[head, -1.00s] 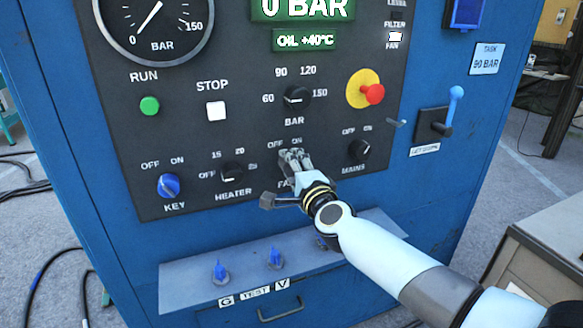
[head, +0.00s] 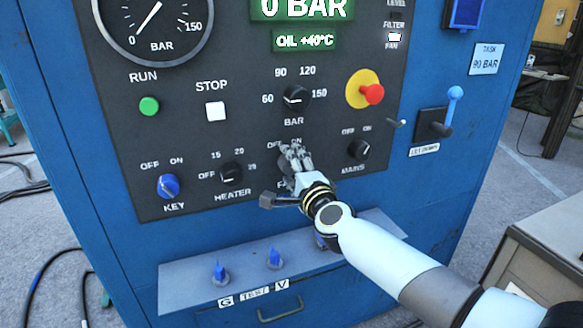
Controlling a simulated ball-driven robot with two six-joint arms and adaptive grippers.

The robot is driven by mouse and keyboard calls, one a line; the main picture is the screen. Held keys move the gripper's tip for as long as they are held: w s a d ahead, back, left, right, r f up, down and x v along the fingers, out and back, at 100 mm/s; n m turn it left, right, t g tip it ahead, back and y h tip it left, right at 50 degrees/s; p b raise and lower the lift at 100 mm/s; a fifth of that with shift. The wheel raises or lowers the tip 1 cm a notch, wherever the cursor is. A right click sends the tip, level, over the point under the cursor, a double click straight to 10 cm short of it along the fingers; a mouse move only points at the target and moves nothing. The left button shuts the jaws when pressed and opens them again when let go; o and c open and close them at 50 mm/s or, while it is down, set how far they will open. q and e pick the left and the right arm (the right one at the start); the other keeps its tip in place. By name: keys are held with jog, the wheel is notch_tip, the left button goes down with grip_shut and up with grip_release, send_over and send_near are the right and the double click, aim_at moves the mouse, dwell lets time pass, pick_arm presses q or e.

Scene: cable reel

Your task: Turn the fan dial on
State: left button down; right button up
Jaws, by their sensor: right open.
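My right gripper (head: 294,156) is open at the dark control panel (head: 235,110), in front of the fan dial's place between the heater dial and the mains dial. The gripper hides the fan dial, so its pointer cannot be seen. Parts of the OFF and ON marks show just above the fingertips. Whether the fingers touch the dial cannot be told. My left gripper is not in view.
The heater dial (head: 232,173) is left of the gripper and the mains dial (head: 359,150) right. The BAR dial (head: 296,97) is above, with a red emergency button (head: 372,94) to its right. A ledge with blue knobs (head: 219,271) juts out below.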

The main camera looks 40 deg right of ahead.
jog(key=v, duration=1.2)
